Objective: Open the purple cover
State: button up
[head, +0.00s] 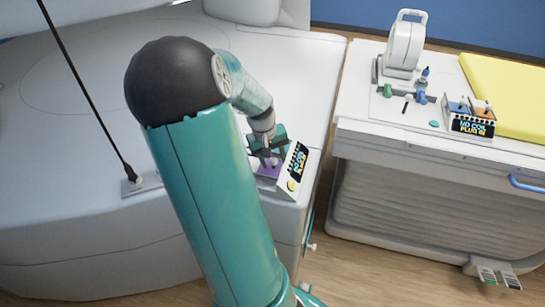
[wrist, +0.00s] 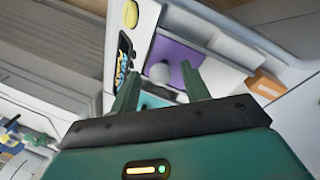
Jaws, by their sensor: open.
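The purple cover (head: 271,171) is on the corner of the white machine, beside a small dark display (head: 299,159). In the head view my gripper hides part of it. In the wrist view the purple cover (wrist: 184,54) lies just beyond my fingertips, with a pale round knob (wrist: 160,72) on it. My gripper (head: 268,158) is open above the cover. In the wrist view the two fingers of my gripper (wrist: 160,70) stand apart on either side of the knob in the picture. I cannot tell whether they touch anything.
A yellow button (head: 292,185) sits below the display. An orange block (wrist: 267,84) shows on the right in the wrist view. A separate white cart (head: 400,135) with a second display box (head: 472,125) and a yellow pad (head: 510,90) stands at right, across a floor gap.

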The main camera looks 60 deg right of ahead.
grip_shut()
jog(key=w, duration=0.4)
jog(key=w+a, duration=0.1)
jog(key=w, duration=0.1)
jog(key=shift+w, duration=0.35)
grip_release()
jog(key=shift+r, duration=0.15)
notch_tip(320, 180, up, 13)
jog(key=w+a, duration=0.1)
jog(key=w, duration=0.1)
jog(key=shift+a+r, duration=0.2)
jog(key=shift+a, duration=0.2)
jog(key=shift+s, duration=0.2)
